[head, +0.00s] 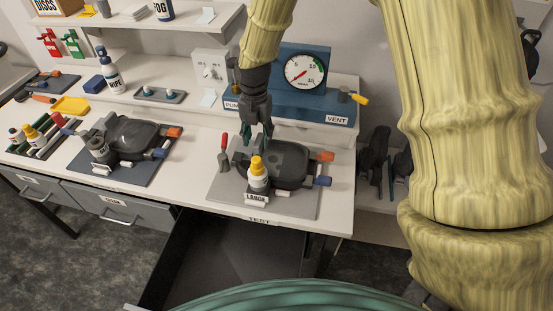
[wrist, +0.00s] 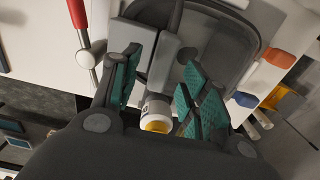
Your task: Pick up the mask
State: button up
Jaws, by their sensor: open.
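A dark grey mask (head: 290,160) with an orange and a blue tab at its right side lies on a grey mat (head: 222,191) at the bench's front, above the TEST label. It also shows in the wrist view (wrist: 225,42). A second dark mask (head: 133,133) lies on a blue-grey mat further left. My gripper (head: 258,141) points down over the back left part of the right-hand mask. In the wrist view its teal-padded fingers (wrist: 157,85) are apart with nothing gripped. Contact with the mask cannot be told.
A yellow-capped white bottle (head: 258,174) stands by the LARGE card at the mask's front. A blue gauge panel (head: 290,88) stands close behind. An open drawer (head: 235,250) juts out below the bench.

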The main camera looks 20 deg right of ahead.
jog(key=shift+f, duration=0.55)
grip_shut()
jog(key=shift+r, duration=0.15)
